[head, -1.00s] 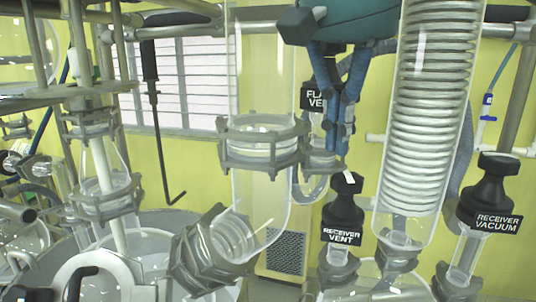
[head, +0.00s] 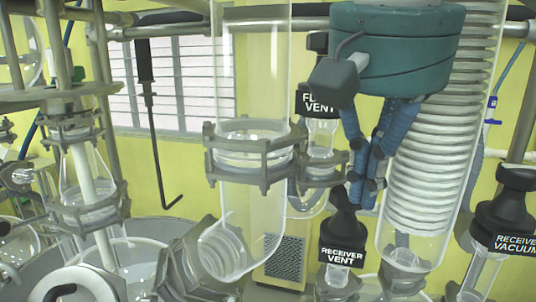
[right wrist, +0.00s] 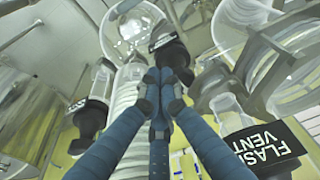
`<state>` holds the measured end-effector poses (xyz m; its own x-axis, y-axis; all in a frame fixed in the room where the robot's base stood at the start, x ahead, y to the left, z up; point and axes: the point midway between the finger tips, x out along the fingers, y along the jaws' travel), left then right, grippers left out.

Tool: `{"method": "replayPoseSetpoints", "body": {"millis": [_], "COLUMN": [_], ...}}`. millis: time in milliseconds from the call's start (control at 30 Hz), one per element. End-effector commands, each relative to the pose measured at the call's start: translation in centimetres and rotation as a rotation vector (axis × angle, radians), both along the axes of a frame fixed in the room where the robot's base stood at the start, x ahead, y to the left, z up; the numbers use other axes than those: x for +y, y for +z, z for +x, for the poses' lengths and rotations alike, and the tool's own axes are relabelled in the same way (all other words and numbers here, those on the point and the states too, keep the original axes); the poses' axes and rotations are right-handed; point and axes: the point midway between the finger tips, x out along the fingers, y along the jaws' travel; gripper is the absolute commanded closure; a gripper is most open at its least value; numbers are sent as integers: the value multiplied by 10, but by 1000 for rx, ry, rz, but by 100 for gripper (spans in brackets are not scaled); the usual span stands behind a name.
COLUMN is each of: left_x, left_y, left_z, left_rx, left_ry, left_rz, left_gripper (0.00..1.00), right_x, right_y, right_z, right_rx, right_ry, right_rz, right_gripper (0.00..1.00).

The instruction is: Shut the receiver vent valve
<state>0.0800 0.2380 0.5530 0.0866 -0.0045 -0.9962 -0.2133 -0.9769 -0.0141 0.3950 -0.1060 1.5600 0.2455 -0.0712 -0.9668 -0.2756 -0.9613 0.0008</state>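The receiver vent valve (head: 342,232) has a black knob and a black plate lettered RECEIVER VENT. It stands upright on a glass neck, low and right of centre in the head view. My right gripper (head: 364,198) has a teal body and blue fingers pointing down, with the tips close beside the top of the knob. In the right wrist view the fingers of my right gripper (right wrist: 158,80) are drawn together, with a black knob (right wrist: 172,52) just beyond the tips. I cannot tell whether they touch it. My left gripper is not in view.
The flash vent valve (head: 318,100) stands just behind and left of my right gripper. The coil condenser (head: 430,190) is close on the right, and the receiver vacuum valve (head: 505,215) is farther right. A wide glass tube with a clamp (head: 252,150) stands left.

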Motion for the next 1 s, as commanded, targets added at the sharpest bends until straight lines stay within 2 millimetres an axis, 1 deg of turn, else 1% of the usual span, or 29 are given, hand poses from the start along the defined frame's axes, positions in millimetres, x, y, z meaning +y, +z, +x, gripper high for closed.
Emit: {"method": "replayPoseSetpoints", "body": {"millis": [33, 100, 200, 267, 433, 533, 667, 833, 1000], "left_x": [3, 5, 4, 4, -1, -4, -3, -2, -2], "left_y": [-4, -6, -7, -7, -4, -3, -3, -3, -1], "left_z": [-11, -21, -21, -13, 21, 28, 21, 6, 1], "left_rx": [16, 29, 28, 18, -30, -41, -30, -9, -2], "left_ry": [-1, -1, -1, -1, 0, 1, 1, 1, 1], "left_rz": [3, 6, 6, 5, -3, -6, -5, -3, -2], "left_gripper": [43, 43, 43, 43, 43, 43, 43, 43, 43], "right_x": [0, 0, 0, 0, 0, 0, 0, 0, 1], "right_y": [-7, -11, -14, -14, -14, -14, -14, -14, -14], "right_z": [1, 1, 1, 1, 1, 1, 1, 3, 5], "right_rx": [3, 3, 1, 1, 0, 1, 1, 2, 2], "right_ry": [-1, 0, 0, -1, -1, -1, -1, -1, -1], "right_rz": [0, 0, 0, 1, 0, 1, 1, 0, 0], "right_gripper": [100, 100, 100, 100, 100, 100, 100, 100, 100]}}
